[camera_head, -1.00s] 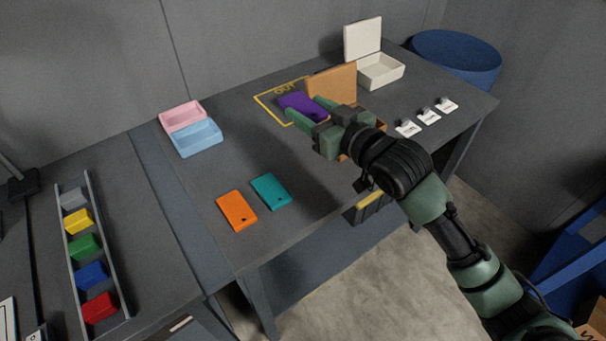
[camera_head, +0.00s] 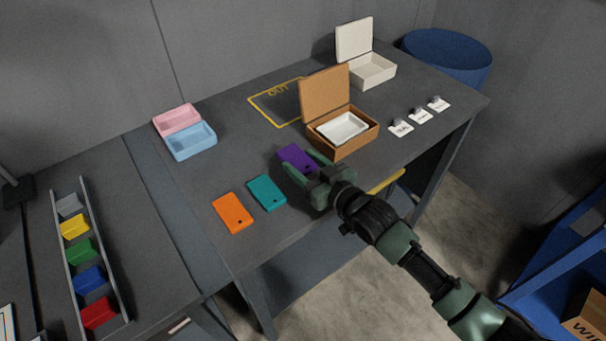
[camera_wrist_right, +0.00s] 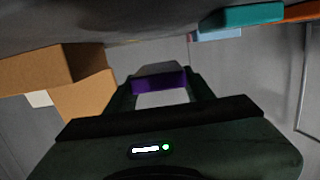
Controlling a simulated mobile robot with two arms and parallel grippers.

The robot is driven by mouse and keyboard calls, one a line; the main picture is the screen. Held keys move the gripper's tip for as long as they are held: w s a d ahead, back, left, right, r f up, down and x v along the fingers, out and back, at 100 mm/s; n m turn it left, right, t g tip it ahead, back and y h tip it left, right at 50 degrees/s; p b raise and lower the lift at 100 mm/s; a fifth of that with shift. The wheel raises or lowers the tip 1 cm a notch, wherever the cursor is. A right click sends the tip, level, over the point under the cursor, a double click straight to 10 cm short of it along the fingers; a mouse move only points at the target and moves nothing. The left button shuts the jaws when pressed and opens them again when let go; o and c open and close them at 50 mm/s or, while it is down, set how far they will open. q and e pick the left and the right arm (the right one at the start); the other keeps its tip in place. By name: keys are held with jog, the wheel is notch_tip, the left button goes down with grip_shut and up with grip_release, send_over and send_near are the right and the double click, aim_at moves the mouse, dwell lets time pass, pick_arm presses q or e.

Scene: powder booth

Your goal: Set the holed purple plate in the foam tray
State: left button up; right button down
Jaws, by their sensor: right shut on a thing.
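The purple plate (camera_head: 294,157) is between the fingers of my right gripper (camera_head: 304,170), which is shut on it. The plate also shows between the fingers in the right wrist view (camera_wrist_right: 158,81). I cannot make out its hole. A white tray (camera_head: 359,118), which looks like the foam tray, is inside an open brown box (camera_head: 345,151). It looks empty, and the gripper is in front and to the left of it. My left gripper is not in view.
The box's lid (camera_head: 325,94) stands up at its back left. A teal plate (camera_head: 266,192) and an orange plate (camera_head: 233,212) lie left of the gripper. A white open box (camera_head: 380,80) stands behind. The yellow-outlined area (camera_head: 262,110) is clear.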

jog(key=shift+f+p, duration=0.3)
jog(key=shift+f, duration=1.95)
jog(key=shift+f, duration=0.2)
jog(key=c, duration=0.6)
grip_release()
